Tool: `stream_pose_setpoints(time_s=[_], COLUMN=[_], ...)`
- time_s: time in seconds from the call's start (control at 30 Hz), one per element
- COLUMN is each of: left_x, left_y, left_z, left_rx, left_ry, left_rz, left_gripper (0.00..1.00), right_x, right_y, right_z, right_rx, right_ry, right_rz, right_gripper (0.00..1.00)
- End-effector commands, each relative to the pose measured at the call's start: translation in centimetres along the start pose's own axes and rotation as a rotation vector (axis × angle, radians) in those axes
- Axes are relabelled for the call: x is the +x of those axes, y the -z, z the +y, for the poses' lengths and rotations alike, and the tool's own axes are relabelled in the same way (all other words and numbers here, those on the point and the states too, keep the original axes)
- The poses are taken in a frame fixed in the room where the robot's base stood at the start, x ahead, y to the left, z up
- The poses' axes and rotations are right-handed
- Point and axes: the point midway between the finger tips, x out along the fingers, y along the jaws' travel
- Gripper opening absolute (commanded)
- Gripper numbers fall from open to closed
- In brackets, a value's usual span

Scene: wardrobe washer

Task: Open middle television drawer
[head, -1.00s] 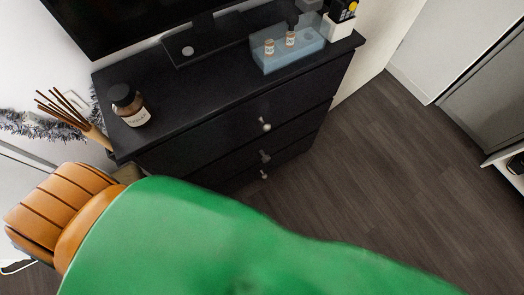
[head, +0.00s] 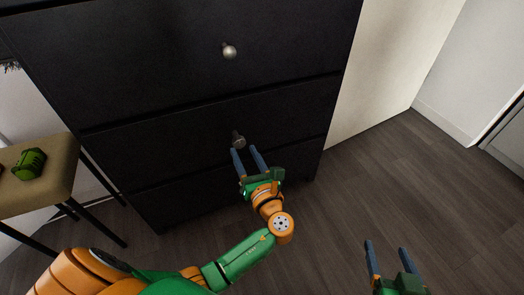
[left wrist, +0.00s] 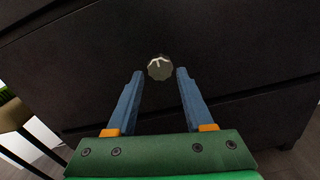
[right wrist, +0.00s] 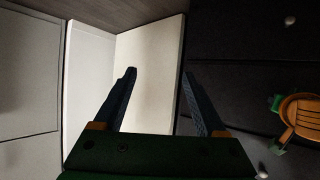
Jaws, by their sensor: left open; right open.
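The black television cabinet fills the upper head view, its drawers looking shut. The middle drawer (head: 170,135) has one round metal knob (head: 238,142). My left gripper (head: 243,152) is open, its blue fingertips just below and beside this knob. In the left wrist view the knob (left wrist: 160,68) sits between and slightly beyond the fingertips of the left gripper (left wrist: 160,73), with gaps on both sides. My right gripper (head: 385,247) is open and empty over the floor, right of the cabinet. In its own wrist view the right gripper (right wrist: 158,74) has nothing between its fingers.
The top drawer (head: 140,50) has its own knob (head: 229,51). The bottom drawer (head: 200,195) lies below. A beige stool (head: 45,195) with a green object (head: 29,164) on it stands left of the cabinet. The wooden floor (head: 430,170) to the right is open.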

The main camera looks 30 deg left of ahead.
Motion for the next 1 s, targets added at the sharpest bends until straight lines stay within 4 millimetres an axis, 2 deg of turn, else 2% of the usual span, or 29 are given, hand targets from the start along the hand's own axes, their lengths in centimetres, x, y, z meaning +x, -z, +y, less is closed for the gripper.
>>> stream_pose_setpoints(time_s=[0.27,0.6,0.8,1.0], left_x=[2.5,5.0,5.9,6.2], left_y=[0.1,0.2,0.2,0.1], left_z=[0.0,-0.1,0.0,0.0], left_rx=[0.000,0.000,0.000,0.000], left_ry=[0.002,0.003,0.004,0.004], left_rz=[0.001,0.003,0.003,0.004], left_gripper=[0.52,0.52,0.52,0.52], right_x=[-0.3,-3.0,-4.7,-5.2], right_y=[5.8,11.8,13.8,14.4], right_z=[-0.6,-1.3,-1.6,-1.7], right_rx=[-0.010,-0.017,-0.018,-0.019], right_ry=[0.012,0.029,0.037,0.040], right_rz=[0.301,0.646,0.782,0.823], right_gripper=[0.73,0.73,0.73,0.73])
